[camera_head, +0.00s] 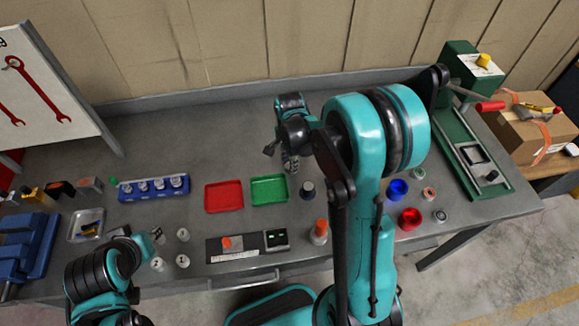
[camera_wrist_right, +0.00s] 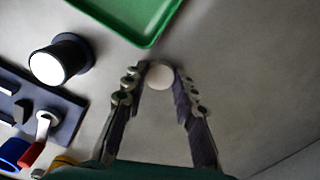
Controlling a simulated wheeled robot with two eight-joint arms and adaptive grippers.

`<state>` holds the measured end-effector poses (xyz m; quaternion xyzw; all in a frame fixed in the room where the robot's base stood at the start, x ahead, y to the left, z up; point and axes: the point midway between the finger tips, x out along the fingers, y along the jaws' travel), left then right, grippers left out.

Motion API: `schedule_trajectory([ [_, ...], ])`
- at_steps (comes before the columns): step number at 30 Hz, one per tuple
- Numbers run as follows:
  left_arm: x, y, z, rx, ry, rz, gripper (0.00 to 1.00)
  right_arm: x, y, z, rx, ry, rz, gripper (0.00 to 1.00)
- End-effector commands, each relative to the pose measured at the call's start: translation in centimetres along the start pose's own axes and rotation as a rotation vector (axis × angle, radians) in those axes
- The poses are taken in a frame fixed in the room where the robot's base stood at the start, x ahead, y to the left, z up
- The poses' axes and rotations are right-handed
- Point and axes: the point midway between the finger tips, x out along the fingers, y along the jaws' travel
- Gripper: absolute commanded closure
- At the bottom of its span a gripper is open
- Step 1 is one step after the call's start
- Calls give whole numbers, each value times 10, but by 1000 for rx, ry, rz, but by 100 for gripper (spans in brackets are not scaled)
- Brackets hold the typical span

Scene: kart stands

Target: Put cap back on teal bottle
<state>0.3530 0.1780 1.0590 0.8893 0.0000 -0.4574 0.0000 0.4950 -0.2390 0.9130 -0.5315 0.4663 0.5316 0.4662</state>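My right gripper (camera_head: 285,160) is above the back of the bench, behind the green tray. In the right wrist view, a small pale round disc (camera_wrist_right: 160,76) like a cap fills the gap between the fingertips (camera_wrist_right: 161,82), and the fingers appear closed on it. A dark round container (camera_head: 307,189) stands right of the green tray. In the wrist view that container (camera_wrist_right: 72,55) shows a bright pale end. I cannot tell whether it is the teal bottle; no clearly teal bottle shows. My left gripper (camera_head: 146,243) is low at left, near small white pieces; its fingers are unclear.
A red tray (camera_head: 224,197) and a green tray (camera_head: 269,190) lie mid-bench. A blue rack (camera_head: 153,190) with several silver-topped items stands left. An orange-topped container (camera_head: 319,232), a blue cup (camera_head: 397,190) and a red cup (camera_head: 410,218) are at right. The bench's back strip is clear.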

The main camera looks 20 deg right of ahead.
Motion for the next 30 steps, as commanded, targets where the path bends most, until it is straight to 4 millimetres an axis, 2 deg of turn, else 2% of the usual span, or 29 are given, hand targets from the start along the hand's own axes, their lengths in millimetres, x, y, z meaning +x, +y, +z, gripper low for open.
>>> schedule_trajectory([
  [13,-2,0,-1,0,0,0,69,-5,0,0,0,0,0,82],
  [17,-6,0,-4,0,0,0,69,-19,0,0,0,0,0,82],
  [21,-14,0,-10,0,0,0,69,-43,0,0,0,0,0,82],
  [30,-26,0,-19,0,0,0,69,-77,57,-6,3,0,0,82],
])
